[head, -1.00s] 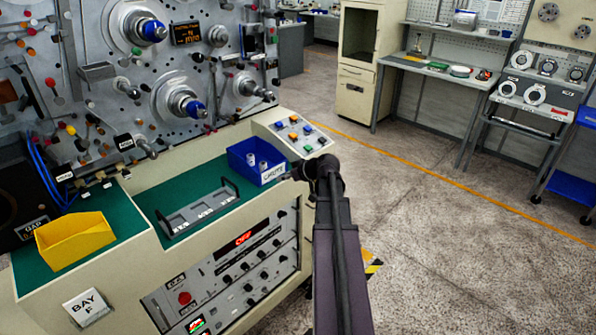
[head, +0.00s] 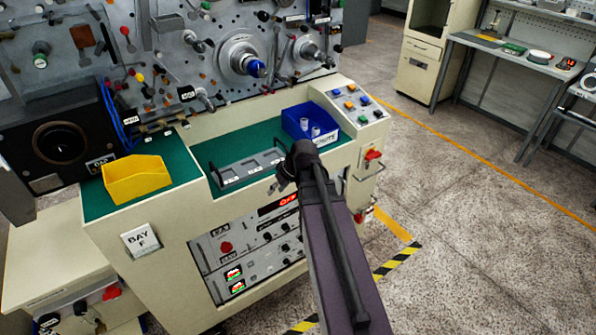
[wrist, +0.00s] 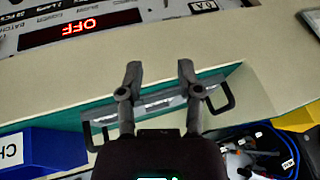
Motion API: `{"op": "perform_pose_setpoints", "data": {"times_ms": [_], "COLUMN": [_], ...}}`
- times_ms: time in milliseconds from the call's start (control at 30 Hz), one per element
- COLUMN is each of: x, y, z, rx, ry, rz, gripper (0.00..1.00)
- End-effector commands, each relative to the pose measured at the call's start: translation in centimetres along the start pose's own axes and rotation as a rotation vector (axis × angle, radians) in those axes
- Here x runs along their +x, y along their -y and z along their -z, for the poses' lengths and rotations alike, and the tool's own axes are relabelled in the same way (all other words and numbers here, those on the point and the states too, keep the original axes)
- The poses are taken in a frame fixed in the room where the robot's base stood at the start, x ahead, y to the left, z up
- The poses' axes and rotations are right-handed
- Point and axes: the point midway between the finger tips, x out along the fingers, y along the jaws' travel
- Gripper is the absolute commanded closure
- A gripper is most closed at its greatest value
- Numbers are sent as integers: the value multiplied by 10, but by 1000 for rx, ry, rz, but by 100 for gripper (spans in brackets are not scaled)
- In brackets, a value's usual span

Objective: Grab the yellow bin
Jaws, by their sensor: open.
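The yellow bin (head: 135,182) is an open tray-like bin on the green left surface of the machine's bench in the head view. Part of a yellow thing, likely the same bin, shows at the right edge of the wrist view (wrist: 302,118). My gripper (head: 281,182) is to the right of the bin, over the front of the bench, apart from it. Its fingertips are small and dark in the head view. In the wrist view my gripper (wrist: 160,68) has its two fingers spread with nothing between them, above the bench's cream front edge.
A dark box (head: 60,140) and a wall of spindles and knobs stand behind.

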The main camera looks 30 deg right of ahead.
Motion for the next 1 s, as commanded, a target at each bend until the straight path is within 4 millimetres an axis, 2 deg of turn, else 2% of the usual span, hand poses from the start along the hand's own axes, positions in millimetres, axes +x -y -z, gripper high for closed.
{"op": "perform_pose_setpoints", "data": {"times_ms": [33,200,500,700,1000], "x": [6,19,29,29,29], "y": [17,56,112,130,134], "z": [-7,-29,-68,-83,-87], "rx": [3,33,84,110,121], "ry": [38,158,319,365,379], "rz": [-9,-65,-209,-286,-314], "gripper": [54,54,54,54,54]}}
